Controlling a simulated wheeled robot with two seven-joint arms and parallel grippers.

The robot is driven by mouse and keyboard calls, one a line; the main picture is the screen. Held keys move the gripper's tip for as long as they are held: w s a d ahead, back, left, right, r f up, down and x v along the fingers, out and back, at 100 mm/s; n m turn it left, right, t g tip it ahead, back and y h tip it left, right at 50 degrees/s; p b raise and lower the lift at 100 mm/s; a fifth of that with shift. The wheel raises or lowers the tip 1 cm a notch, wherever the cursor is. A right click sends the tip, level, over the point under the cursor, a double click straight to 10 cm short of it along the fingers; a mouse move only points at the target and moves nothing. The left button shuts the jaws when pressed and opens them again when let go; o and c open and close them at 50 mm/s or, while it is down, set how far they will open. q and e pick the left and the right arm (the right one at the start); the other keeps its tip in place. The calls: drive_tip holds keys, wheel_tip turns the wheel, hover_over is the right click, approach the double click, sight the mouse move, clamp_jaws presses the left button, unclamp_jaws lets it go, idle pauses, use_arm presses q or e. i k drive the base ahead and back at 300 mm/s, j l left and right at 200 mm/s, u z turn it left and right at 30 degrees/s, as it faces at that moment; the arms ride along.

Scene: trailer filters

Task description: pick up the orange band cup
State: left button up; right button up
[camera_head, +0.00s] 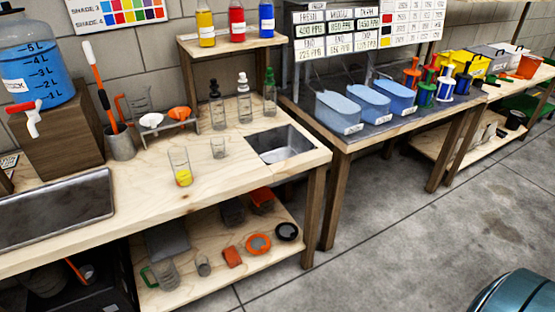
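A tall clear cup (179,160) with yellow liquid at its bottom stands upright on the wooden bench top. A smaller clear cup (218,148) stands to its right and looks empty. Another small cup (203,266) stands on the bench's lower shelf. I cannot make out an orange band on any of these cups at this size. A clear jug with an orange handle (137,101) stands farther back on the bench, partly behind a funnel rack. Neither of my grippers is in view.
A rack with white and orange funnels (179,114) stands at the back. A blue water tank (38,62) is at left. Bench space in front of the cups is clear. Blue bins (338,113) sit on the neighbouring table.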

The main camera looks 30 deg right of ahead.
sight(179, 158)
drive_tip(key=i+j, duration=0.15)
drive_tip(key=j, duration=0.2)
drive_tip(key=i+j, duration=0.15)
drive_tip(key=j, duration=0.25)
drive_tip(key=i+j+z, duration=0.1)
drive_tip(key=j, duration=0.25)
drive_tip(key=i+j, duration=0.2)
drive_tip(key=j, duration=0.2)
drive_tip(key=i+j, duration=0.15)
drive_tip(key=j, duration=0.2)
